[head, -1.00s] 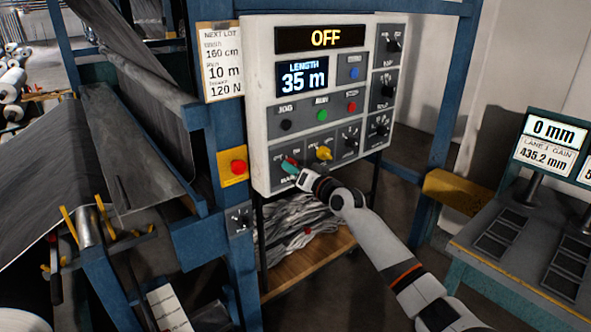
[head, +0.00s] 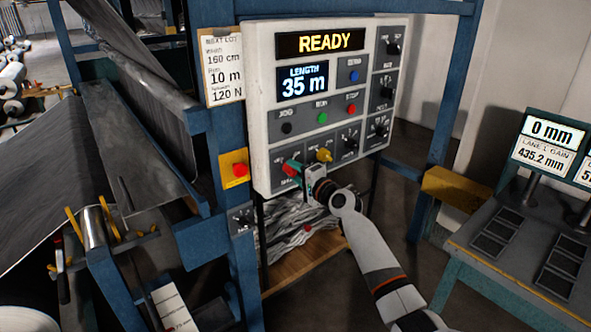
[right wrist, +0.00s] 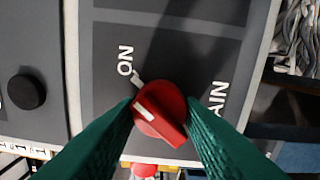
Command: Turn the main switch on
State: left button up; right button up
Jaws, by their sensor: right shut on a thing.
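The main switch is a red knob (right wrist: 163,118) on the lower left of the grey-white control panel (head: 262,110). My right gripper (right wrist: 160,106) is shut on it, with a green finger on each side. In the right wrist view the knob's white mark lies toward the ON label (right wrist: 125,60). The panel's top display (head: 320,42) reads READY. My left gripper is not in view.
A yellow knob (head: 325,155) sits just right of the switch. Jog, run and stop buttons are above it. A red button on a yellow plate (head: 237,168) is on the blue post at left. A bench with displays (head: 547,145) stands at right.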

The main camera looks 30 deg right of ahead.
jog(key=shift+m, duration=0.6)
jog(key=o, duration=1)
jog(key=s+d+b, duration=0.1)
jog(key=s, duration=1.1)
